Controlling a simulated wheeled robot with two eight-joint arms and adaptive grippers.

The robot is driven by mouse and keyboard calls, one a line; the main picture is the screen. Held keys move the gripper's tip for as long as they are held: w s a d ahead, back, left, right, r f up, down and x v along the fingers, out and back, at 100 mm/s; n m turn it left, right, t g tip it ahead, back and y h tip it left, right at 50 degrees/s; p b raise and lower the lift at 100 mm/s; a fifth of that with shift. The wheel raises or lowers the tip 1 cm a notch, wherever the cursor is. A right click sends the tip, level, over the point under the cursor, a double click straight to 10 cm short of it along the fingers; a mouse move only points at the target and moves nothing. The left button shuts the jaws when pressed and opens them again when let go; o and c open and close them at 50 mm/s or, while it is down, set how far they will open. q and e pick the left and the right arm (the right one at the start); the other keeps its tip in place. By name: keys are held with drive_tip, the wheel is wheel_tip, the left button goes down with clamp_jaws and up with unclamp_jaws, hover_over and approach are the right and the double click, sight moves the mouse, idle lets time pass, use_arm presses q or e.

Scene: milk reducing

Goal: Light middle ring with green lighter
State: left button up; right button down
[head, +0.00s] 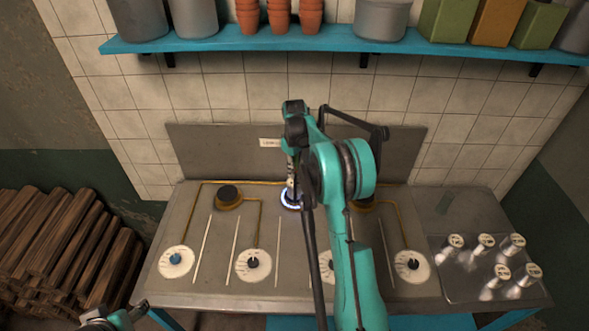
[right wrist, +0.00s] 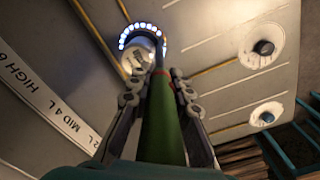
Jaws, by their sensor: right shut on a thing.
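My right gripper (right wrist: 160,82) is shut on the green lighter (right wrist: 162,130), whose tip reaches the middle ring (right wrist: 137,58) in the right wrist view. An arc of bluish-white flames shows along that ring's edge. In the head view the middle ring (head: 291,204) glows white-blue directly below my right gripper (head: 292,180), which hides part of it. I cannot make out the lighter there. The left ring (head: 228,195) is dark. The right ring (head: 362,206) is mostly behind my right arm. My left gripper (head: 112,319) is cut off at the bottom left edge; its jaws are unclear.
The grey stove top (head: 200,285) has a row of round dials, one with a blue knob (head: 175,259). Several small white-topped containers (head: 503,271) stand at the right. A blue shelf (head: 340,44) with pots hangs above. Stacked logs (head: 60,255) lie at left.

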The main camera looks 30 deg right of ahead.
drive_tip(key=shift+s+f, duration=0.1)
drive_tip(key=shift+f, duration=0.15)
drive_tip(key=shift+w+d+r+p, duration=0.15)
drive_tip(key=shift+w+r+p, duration=0.1)
drive_tip(key=shift+r+p, duration=0.45)
wheel_tip(320, 180, up, 5)
drive_tip(key=shift+p, duration=1.15)
drive_tip(key=shift+r+p, duration=0.4)
drive_tip(key=shift+r, duration=0.4)
drive_tip(key=shift+s, duration=0.1)
